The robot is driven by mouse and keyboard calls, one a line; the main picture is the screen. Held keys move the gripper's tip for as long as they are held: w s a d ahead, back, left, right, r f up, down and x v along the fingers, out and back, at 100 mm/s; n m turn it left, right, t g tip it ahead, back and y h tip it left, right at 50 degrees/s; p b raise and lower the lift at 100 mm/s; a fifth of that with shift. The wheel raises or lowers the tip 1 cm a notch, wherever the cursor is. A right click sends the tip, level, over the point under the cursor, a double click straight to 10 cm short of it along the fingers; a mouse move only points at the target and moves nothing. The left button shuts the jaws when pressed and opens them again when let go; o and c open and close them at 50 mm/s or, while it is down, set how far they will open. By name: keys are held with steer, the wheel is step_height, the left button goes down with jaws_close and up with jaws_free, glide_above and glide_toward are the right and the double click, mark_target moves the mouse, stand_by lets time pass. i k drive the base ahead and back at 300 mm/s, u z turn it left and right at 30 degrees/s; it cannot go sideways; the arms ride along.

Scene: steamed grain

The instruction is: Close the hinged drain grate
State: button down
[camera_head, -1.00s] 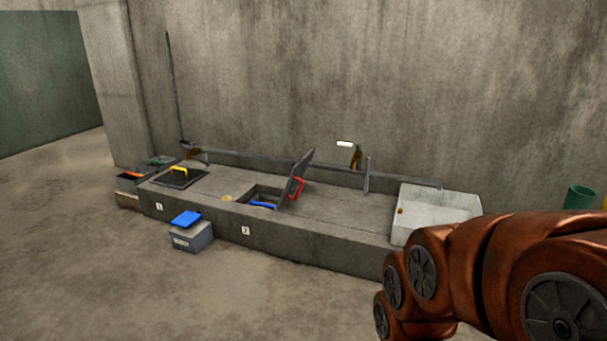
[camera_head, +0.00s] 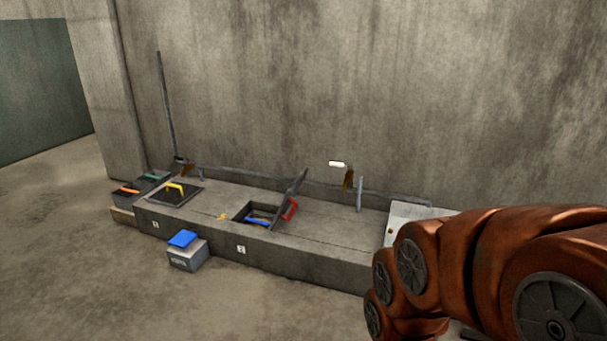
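The hinged drain grate (camera_head: 292,194) is a dark plate standing open and tilted at the right edge of a square opening in the long concrete bench. A red handle (camera_head: 290,209) is on its right face. A blue item (camera_head: 258,221) shows in the opening (camera_head: 243,211). My copper-coloured arm fills the lower right of the view, well apart from the grate. My gripper's fingers cannot be made out, so whether it is open or shut is hidden.
A grey box with a blue lid (camera_head: 182,239) stands on the floor before the bench (camera_head: 320,262). A dark plate with a yellow handle (camera_head: 174,185) lies at bench left, near dark bins (camera_head: 124,198). A pale block (camera_head: 399,213) is at right. Floor at lower left is clear.

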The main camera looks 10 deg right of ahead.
mark_target(288, 199)
steer(key=u, duration=0.15)
steer(key=i, duration=2.2)
steer(key=u, duration=0.2)
